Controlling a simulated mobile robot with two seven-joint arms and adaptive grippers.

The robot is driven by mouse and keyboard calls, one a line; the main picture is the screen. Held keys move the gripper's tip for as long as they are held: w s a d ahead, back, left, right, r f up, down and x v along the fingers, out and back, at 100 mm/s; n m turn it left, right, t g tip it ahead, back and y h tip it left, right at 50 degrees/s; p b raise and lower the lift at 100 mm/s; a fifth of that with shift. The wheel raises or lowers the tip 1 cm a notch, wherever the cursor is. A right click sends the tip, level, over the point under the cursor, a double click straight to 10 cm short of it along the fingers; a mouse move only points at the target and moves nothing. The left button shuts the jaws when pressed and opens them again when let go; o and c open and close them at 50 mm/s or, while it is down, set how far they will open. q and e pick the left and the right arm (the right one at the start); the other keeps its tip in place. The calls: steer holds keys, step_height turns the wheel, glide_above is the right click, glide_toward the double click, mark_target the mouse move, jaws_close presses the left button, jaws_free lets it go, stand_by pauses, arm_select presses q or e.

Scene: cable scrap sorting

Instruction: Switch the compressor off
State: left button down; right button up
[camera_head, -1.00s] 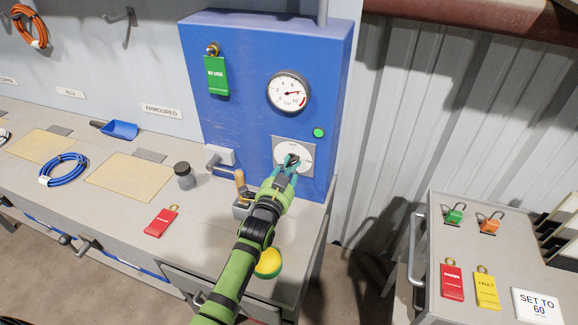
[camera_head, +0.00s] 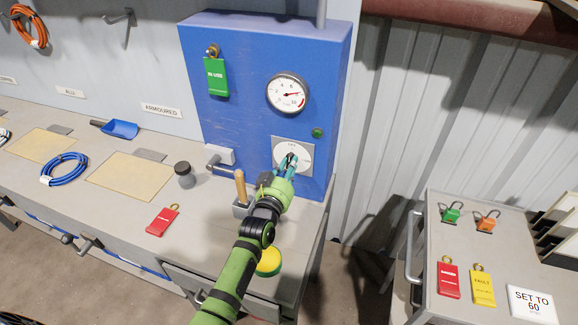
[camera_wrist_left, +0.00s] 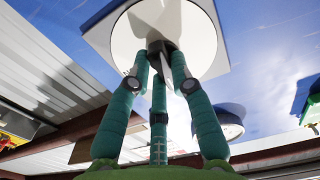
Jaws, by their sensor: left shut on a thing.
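The compressor panel (camera_head: 240,115) is a blue cabinet at the back of the bench. Its rotary switch has a round white dial (camera_head: 303,150) on a grey plate, low on the cabinet front. My left gripper (camera_head: 289,161) is at the dial, its teal fingers shut on the dark switch knob. The left wrist view shows the fingers closed around the knob (camera_wrist_left: 160,50), in front of the white dial (camera_wrist_left: 200,35). The small green lamp (camera_head: 318,133) above the dial looks dark. The round gauge (camera_head: 288,94) has a red needle. My right gripper is not in view.
A green tag (camera_head: 216,77) hangs on the cabinet. A grey lever handle (camera_head: 218,162), dark jar (camera_head: 185,175), wooden handle (camera_head: 240,185), red tag (camera_head: 162,220) and yellow-green round thing (camera_head: 268,262) are around my arm. A cart (camera_head: 470,220) with tags and padlocks stands right.

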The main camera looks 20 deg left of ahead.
arm_select(q)
steer(key=shift+n, duration=0.3)
steer(key=c, duration=1.1)
jaws_free()
steer(key=s, duration=1.2)
steer(key=shift+a, duration=0.15)
